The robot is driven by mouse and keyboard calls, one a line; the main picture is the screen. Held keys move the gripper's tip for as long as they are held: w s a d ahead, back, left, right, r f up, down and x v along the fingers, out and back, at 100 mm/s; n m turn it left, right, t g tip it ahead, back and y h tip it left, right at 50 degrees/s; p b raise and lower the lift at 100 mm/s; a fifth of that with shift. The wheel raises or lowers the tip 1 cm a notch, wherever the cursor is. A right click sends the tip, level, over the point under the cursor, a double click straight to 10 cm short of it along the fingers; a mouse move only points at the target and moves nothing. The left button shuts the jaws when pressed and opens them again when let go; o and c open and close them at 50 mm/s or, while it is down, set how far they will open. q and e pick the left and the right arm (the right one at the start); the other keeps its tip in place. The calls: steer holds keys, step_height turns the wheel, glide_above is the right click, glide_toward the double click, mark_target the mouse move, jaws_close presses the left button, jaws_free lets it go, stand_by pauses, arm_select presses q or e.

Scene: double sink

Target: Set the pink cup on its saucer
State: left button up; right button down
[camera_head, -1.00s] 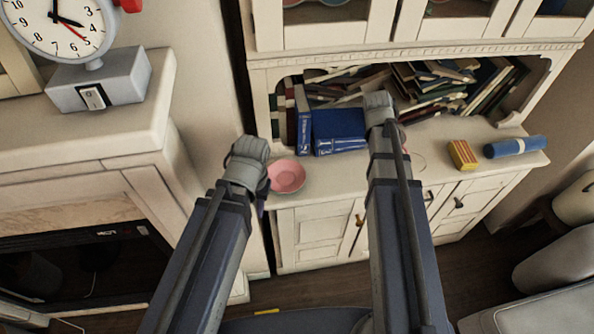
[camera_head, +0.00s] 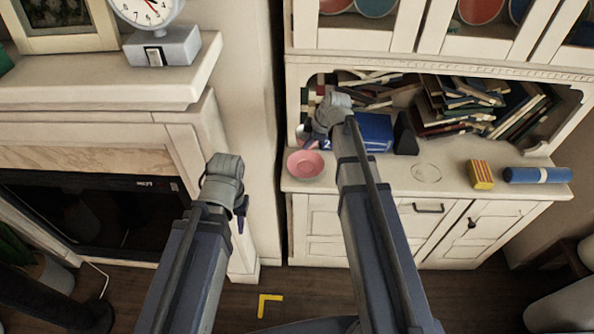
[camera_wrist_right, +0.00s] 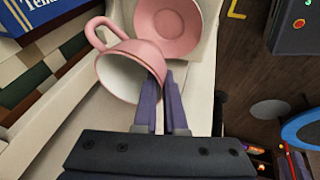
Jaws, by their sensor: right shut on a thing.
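The pink cup (camera_wrist_right: 118,68) is tilted in the right wrist view, its white inside facing the gripper and its handle at upper left. My right gripper (camera_wrist_right: 168,88) is shut on the cup's rim. The pink saucer (camera_head: 305,164) lies empty near the left front corner of the sideboard top. It also shows just beyond the cup in the right wrist view (camera_wrist_right: 168,22). In the head view my right gripper (camera_head: 322,132) is just above and right of the saucer, hiding most of the cup. My left gripper (camera_head: 240,208) is left of the sideboard, its jaw opening unclear.
Blue books (camera_head: 374,131) stand behind my right arm, with a dark wedge-shaped thing (camera_head: 405,134) beside them. A striped yellow-red box (camera_head: 481,174) and a blue roll (camera_head: 537,175) lie at the right of the sideboard top (camera_head: 450,185). The top's middle is clear.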

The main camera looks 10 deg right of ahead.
steer(key=shift+a, duration=0.2)
steer(key=b, duration=1)
glide_above(300, 170)
steer(key=s+d, duration=0.2)
steer(key=f, duration=1)
steer(key=shift+s+a, duration=0.1)
steer(key=shift+a, duration=0.15)
steer(key=shift+f+b, duration=0.3)
steer(key=shift+f, duration=0.05)
steer(key=c, duration=1)
jaws_free()
steer(key=shift+r, duration=0.15)
